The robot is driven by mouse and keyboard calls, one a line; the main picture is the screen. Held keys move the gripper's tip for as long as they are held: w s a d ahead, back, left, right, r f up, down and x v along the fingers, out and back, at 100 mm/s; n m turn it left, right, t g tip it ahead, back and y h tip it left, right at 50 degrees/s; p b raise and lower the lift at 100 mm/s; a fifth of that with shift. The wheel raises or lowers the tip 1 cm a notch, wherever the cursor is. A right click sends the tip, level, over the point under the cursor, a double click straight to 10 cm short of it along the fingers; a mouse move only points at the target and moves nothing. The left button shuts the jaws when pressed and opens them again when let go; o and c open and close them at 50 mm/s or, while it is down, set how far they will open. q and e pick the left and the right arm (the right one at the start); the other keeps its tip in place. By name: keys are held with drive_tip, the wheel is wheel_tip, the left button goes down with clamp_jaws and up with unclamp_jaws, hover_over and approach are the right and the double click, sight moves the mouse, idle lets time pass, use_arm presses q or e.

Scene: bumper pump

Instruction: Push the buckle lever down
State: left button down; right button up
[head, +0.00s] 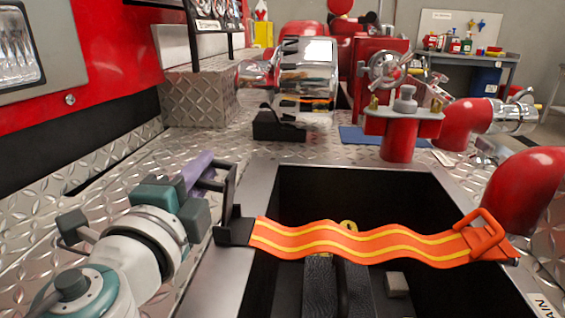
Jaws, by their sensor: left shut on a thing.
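An orange strap (350,243) with yellow stripes spans the open dark bin in wavy folds. At its left end is a black buckle base (235,231) on the bin's metal rim. The dark buckle lever (231,188) stands upright above this base. My left gripper (204,190) comes in from the left and is shut on the lever; its fingers partly hide the contact. An orange loop end (484,232) of the strap lies at the right rim. My right gripper is not in view.
The open bin (400,190) holds dark items and a small grey block (397,284). Red pipes (530,195) stand at the right, with a red valve stand (400,135) behind. A chrome cylinder (306,85) stands at the back. Bare tread plate (300,147) lies behind the bin.

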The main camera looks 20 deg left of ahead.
use_arm(q)
drive_tip(key=shift+r, duration=0.25)
idle(0.6)
drive_tip(key=shift+w, duration=0.1)
